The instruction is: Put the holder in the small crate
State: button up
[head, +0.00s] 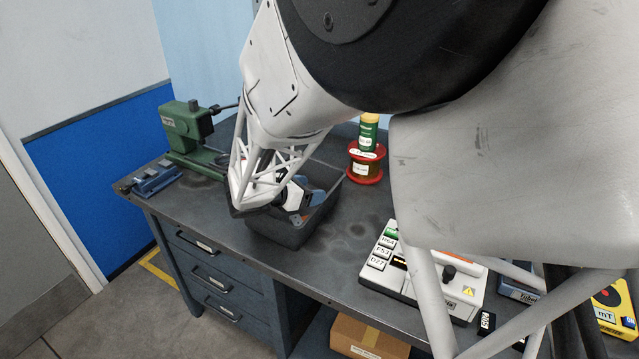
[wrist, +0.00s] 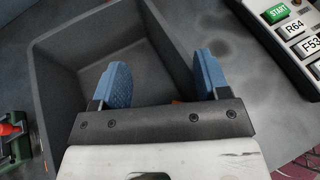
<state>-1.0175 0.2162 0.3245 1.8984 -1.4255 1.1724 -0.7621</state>
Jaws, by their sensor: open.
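The small crate (head: 275,231) is a dark grey open box on the bench, below my gripper (head: 310,192) in the head view. In the wrist view the crate (wrist: 52,75) spreads around and beyond the fingers, and its visible floor looks bare. My gripper (wrist: 161,72) is open, with its two blue pads apart and nothing held between them. A small orange bit (wrist: 177,101) shows low between the fingers, inside or behind the crate edge. I cannot tell whether it belongs to the holder. The holder is not otherwise clearly seen; my gripper hides part of the crate.
A green machine (head: 184,128) and a blue block device (head: 157,178) stand on the left. A red spool (head: 366,165) with a green-yellow can (head: 368,132) is behind the crate. A white button panel (head: 398,277) is to the right. Bench between crate and panel is clear.

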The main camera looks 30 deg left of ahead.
jog(key=v, duration=0.7)
jog(key=shift+s+r, duration=0.25)
jog(key=shift+r, duration=0.25)
jog(key=shift+a, duration=0.1)
